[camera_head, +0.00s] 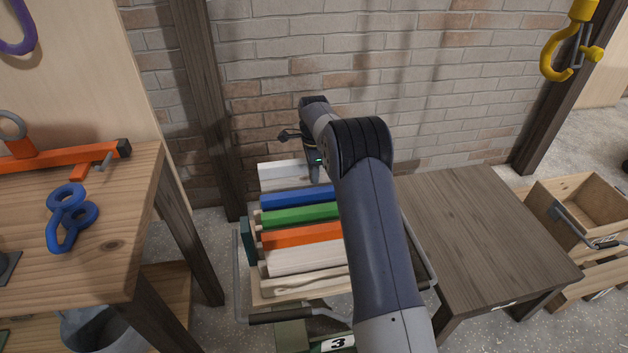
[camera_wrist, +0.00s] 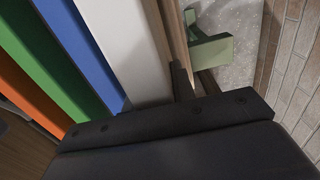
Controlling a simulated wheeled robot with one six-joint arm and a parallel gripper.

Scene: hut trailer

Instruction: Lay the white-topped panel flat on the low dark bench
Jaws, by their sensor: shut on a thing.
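The white-topped panel (camera_head: 283,172) stands upright on edge at the back of a slotted rack, nearest the brick wall. It also shows in the wrist view (camera_wrist: 130,42), beside a blue panel. My gripper (camera_head: 316,170) points down at this panel's right part and is shut on it; my arm hides part of the grip. In the wrist view one dark finger shows against the panel's side, and the other finger is hidden. The low dark bench (camera_head: 485,225) stands right of the rack, and its visible top is bare.
The rack also holds blue (camera_head: 298,197), green (camera_head: 300,215), orange (camera_head: 300,236) and another white panel (camera_head: 305,258). A wooden workbench (camera_head: 110,240) with blue and orange tools stands left. A wooden crate (camera_head: 585,205) stands right of the bench. A yellow hook (camera_head: 557,62) hangs upper right.

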